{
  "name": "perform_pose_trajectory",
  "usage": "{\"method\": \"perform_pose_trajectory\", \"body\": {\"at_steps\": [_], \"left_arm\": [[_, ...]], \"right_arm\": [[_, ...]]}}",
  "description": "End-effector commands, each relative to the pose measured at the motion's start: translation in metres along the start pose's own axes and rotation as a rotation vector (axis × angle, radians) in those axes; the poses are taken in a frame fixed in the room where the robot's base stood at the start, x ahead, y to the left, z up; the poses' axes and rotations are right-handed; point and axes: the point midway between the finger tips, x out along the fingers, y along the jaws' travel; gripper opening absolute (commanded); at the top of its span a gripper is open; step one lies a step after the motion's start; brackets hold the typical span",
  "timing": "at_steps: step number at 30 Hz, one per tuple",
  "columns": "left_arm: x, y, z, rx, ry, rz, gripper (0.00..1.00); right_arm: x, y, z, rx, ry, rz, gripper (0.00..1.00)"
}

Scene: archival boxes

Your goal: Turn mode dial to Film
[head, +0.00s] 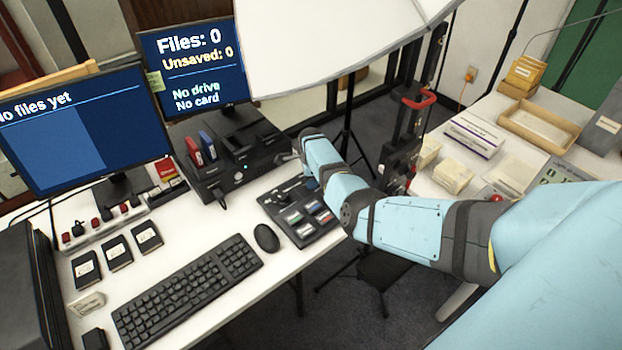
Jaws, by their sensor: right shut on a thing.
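A black desktop unit (262,174) stands on the white desk below the right monitor. My right arm reaches in from the right, and my right gripper (291,157) is at the right end of the unit's front face. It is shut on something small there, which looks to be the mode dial. The dial itself is hidden by the gripper, so its setting cannot be read. A small round silver part and a blue light show farther left on the same front. My left gripper is not in view.
A black tray with coloured cartridges (300,216) lies just under my right forearm. A mouse (266,238) and keyboard (188,291) are in front. The right monitor (195,66) reads "Files: 0", "No drive", "No card". A white umbrella (330,40) hangs above.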

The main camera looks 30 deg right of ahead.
Motion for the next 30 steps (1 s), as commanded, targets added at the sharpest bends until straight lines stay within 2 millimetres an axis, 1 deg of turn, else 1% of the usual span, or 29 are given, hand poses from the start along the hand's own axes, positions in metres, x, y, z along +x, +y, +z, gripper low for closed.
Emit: {"method": "perform_pose_trajectory", "body": {"at_steps": [6, 17, 18, 20, 21, 30], "left_arm": [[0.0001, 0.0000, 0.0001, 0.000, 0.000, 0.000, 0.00], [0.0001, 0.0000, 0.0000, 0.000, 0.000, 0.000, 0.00], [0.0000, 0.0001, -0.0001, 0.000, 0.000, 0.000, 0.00], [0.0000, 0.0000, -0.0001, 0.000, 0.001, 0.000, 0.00], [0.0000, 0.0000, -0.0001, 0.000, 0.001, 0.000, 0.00], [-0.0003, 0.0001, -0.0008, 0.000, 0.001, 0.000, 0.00]], "right_arm": [[0.0000, -0.0001, -0.0006, 0.033, 0.001, 0.000, 0.13], [0.0000, -0.0001, -0.0006, 0.037, 0.001, 0.000, 0.13], [0.0000, -0.0001, -0.0006, 0.037, 0.001, 0.000, 0.39], [0.0000, -0.0001, -0.0006, 0.037, 0.001, 0.000, 0.52], [0.0000, -0.0001, -0.0005, 0.036, 0.001, 0.000, 0.61], [-0.0016, -0.0001, -0.0002, 0.036, 0.000, 0.000, 0.61]]}}
